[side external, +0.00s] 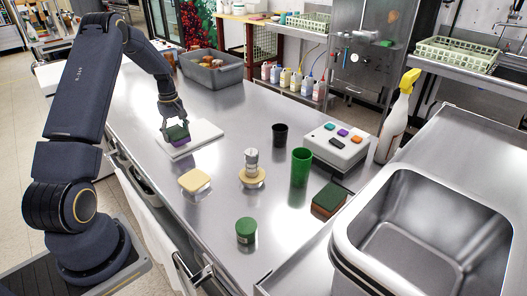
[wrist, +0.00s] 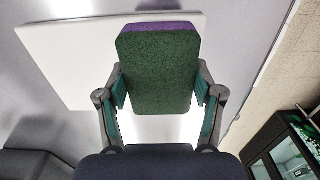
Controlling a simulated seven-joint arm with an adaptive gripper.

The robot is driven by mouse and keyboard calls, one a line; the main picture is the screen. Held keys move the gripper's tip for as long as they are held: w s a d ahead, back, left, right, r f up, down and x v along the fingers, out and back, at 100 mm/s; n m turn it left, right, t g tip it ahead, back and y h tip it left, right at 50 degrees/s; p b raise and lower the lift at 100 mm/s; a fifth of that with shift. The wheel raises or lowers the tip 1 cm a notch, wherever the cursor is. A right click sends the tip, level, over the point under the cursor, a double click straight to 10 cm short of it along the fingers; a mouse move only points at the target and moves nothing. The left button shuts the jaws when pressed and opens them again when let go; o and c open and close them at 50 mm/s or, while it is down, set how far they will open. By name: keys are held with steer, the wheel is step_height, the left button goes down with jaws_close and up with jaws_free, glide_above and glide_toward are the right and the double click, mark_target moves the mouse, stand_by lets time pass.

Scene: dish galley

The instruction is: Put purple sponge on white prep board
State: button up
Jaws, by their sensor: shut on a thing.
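The purple sponge (side external: 179,140) has a dark green scouring side, which faces the camera in the wrist view (wrist: 158,75) with a purple strip along its top edge. My gripper (side external: 174,132) is shut on the sponge, with one finger on each side of it in the wrist view (wrist: 160,88). The white prep board (side external: 206,131) lies flat on the steel counter, and the sponge is over it in the side view. The board also shows behind the sponge in the wrist view (wrist: 70,65). I cannot tell whether the sponge touches the board.
A grey bin (side external: 210,72) stands behind the board. A yellow sponge (side external: 195,181), a brush (side external: 252,170), a green cup (side external: 301,168), a black cup (side external: 280,135) and a green-lidded jar (side external: 246,231) stand to the right and front. A steel sink (side external: 430,235) is at the right.

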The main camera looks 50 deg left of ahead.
steer(key=shift+f, duration=0.85)
steer(key=shift+f, duration=0.1)
steer(key=o, duration=0.7)
